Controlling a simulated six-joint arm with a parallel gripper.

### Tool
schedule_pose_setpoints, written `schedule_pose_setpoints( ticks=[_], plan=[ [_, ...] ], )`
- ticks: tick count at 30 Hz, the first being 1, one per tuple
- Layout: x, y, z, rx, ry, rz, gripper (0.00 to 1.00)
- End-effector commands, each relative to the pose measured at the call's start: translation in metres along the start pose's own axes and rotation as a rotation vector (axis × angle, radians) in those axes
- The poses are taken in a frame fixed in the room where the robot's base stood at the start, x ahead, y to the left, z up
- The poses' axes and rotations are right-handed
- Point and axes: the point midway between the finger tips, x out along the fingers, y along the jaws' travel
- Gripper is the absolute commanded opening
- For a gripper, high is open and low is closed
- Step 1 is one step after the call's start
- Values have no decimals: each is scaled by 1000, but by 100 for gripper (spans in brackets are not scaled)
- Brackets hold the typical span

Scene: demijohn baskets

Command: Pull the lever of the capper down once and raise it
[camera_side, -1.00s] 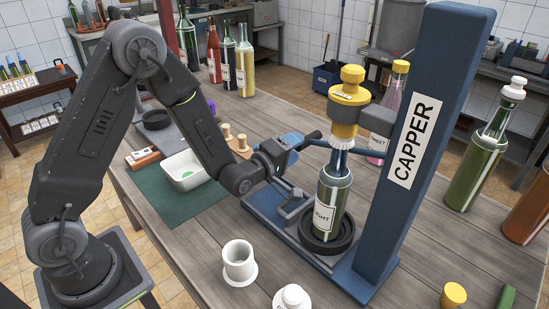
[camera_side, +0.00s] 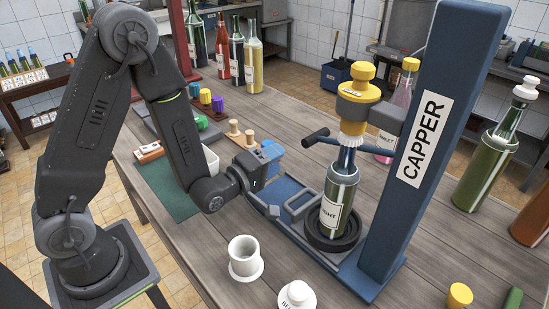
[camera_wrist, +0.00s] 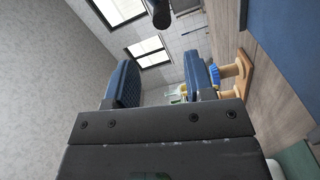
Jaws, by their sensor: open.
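The capper (camera_side: 440,130) is a blue post with a yellow head (camera_side: 357,108) on its arm. Its lever has a dark handle (camera_side: 316,137) and a thin blue rod running right toward the post, sloping slightly. A dark green bottle (camera_side: 339,192) with a white label stands upright on the black round base under the head; its top meets the head. My gripper (camera_side: 272,152) is open and empty, left of the handle and apart from it. In the wrist view, both blue fingers of my gripper (camera_wrist: 160,78) stand apart, and the dark handle end (camera_wrist: 160,12) shows beyond them.
A white cup (camera_side: 244,260) and a white stopper (camera_side: 295,297) stand in front of the capper. Wooden pegs (camera_side: 241,135) stand behind my gripper. Other bottles (camera_side: 490,150) stand to the right and at the back. A yellow cap (camera_side: 459,295) lies front right.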

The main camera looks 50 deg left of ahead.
Motion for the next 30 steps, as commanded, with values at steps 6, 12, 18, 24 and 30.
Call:
schedule_pose_setpoints(
  ticks=[6,12,18,24,30],
  plan=[
    [0,34,-8,0,3,12,28],
    [-1,90,-20,-1,3,13,9],
    [0,128,-28,-1,2,9,0],
    [-1,163,-36,0,2,7,0],
    [3,194,-44,-3,2,-7,0]
  ],
)
